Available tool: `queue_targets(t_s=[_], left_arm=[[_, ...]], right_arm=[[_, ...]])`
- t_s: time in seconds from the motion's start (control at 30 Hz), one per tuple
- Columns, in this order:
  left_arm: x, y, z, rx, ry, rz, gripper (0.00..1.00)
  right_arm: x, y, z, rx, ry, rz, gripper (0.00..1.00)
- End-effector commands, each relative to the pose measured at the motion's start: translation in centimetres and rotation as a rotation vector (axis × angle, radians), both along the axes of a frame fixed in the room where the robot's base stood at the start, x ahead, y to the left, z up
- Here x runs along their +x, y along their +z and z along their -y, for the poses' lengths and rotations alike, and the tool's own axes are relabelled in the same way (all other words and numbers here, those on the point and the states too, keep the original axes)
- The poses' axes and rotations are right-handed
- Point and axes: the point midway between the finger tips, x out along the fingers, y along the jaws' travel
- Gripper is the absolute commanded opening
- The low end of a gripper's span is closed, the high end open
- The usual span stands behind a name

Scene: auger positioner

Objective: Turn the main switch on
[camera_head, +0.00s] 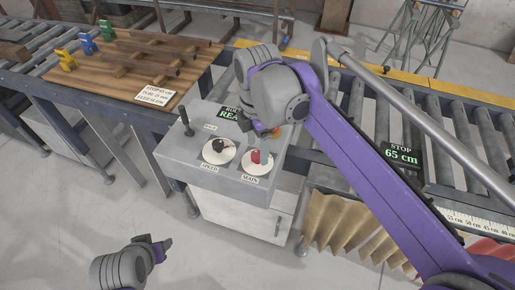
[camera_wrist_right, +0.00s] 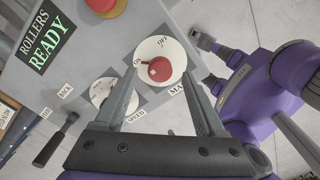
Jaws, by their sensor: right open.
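The main switch is a red knob (camera_head: 255,157) on a round white dial, at the right of the grey control box's (camera_head: 185,152) sloping top. In the right wrist view the red knob (camera_wrist_right: 161,69) carries a small pale mark, and its dial has ON and OFF labels; I cannot tell its setting for sure. My right gripper (camera_wrist_right: 160,76) is open, its two fingers on either side of the knob in that view; contact is not clear. In the head view its fingers are mostly hidden by the wrist. My left gripper (camera_head: 163,244) hangs low, away from the box; its jaw opening is unclear.
A black speed knob (camera_head: 218,146) is left of the main switch, and a black lever (camera_head: 186,121) stands farther left. A red button on yellow (camera_wrist_right: 105,6) and a READY display (camera_wrist_right: 47,42) are close by. A wooden board (camera_head: 130,65) with coloured pieces is at upper left.

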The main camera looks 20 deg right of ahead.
Motion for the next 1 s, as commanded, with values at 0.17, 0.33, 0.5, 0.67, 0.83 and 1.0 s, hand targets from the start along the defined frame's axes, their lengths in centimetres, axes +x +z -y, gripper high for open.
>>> queue_targets(t_s=[0.17, 0.33, 0.5, 0.67, 0.83, 1.0], left_arm=[[0.2, 0.4, 0.0, 0.000, 0.000, 0.004, 0.50], [0.3, 0.8, 0.0, 0.000, 0.000, 0.006, 0.50], [0.4, 0.9, 0.0, 0.000, 0.000, 0.007, 0.50], [0.4, 0.9, 0.0, 0.000, 0.000, 0.007, 0.50], [0.4, 0.9, 0.0, 0.000, 0.000, 0.007, 0.50], [0.4, 0.9, 0.0, 0.000, 0.000, 0.007, 0.50]], right_arm=[[0.0, 3.9, 0.0, 0.000, 0.000, 0.001, 0.72], [0.0, 7.0, 0.0, 0.000, 0.000, 0.001, 0.72], [0.0, 8.6, 0.0, 0.000, 0.000, 0.000, 0.72], [0.0, 9.0, 0.0, 0.000, 0.000, 0.000, 0.72], [0.0, 8.9, 0.0, 0.000, 0.000, 0.000, 0.72], [0.0, 8.9, 0.0, 0.000, 0.001, 0.000, 0.72]])
